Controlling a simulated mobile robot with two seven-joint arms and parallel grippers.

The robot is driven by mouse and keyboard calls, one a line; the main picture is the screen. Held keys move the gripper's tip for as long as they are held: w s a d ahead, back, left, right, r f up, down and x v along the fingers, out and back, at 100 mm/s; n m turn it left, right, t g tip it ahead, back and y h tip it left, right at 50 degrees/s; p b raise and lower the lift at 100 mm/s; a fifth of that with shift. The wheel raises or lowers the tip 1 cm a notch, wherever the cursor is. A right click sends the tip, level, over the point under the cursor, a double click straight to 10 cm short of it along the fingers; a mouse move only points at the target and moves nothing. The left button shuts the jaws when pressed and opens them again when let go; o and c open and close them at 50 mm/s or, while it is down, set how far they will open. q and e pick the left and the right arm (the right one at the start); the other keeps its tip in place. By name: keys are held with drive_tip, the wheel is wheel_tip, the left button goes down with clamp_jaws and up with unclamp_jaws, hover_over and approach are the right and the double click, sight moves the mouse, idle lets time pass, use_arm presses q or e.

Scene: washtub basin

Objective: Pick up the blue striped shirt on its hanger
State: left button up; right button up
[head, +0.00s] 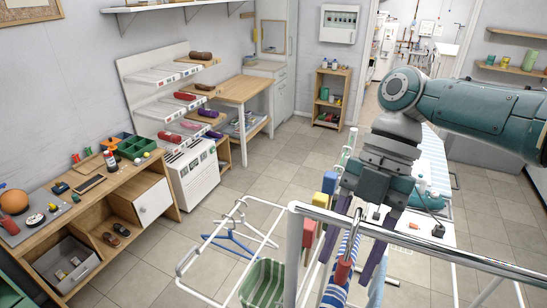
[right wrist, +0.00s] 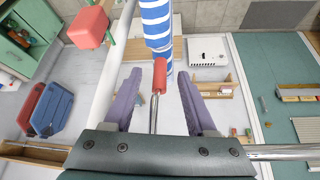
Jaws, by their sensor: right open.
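The blue striped shirt shows in the head view (head: 334,296) low below my right gripper, partly cut off by the frame edge. In the right wrist view the blue-and-white striped cloth (right wrist: 156,22) hangs just beyond the fingers. A red sleeve (right wrist: 159,76) on a thin metal rod, apparently the hanger's hook, lies between the two purple fingers. The red sleeve also shows in the head view (head: 343,271). My right gripper (head: 346,268) points down with its fingers open on either side of the sleeve, apart from it in the wrist view. My left gripper is not in view.
A metal rail (head: 400,236) runs close in front of my right gripper. Red, yellow (head: 329,182) and blue blocks hang beside it. Tiled floor (head: 255,190) lies open behind.

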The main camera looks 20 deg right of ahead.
drive_tip(key=shift+f, duration=0.25)
clamp_jaws()
drive_tip(key=shift+r, duration=0.1)
idle(1.2)
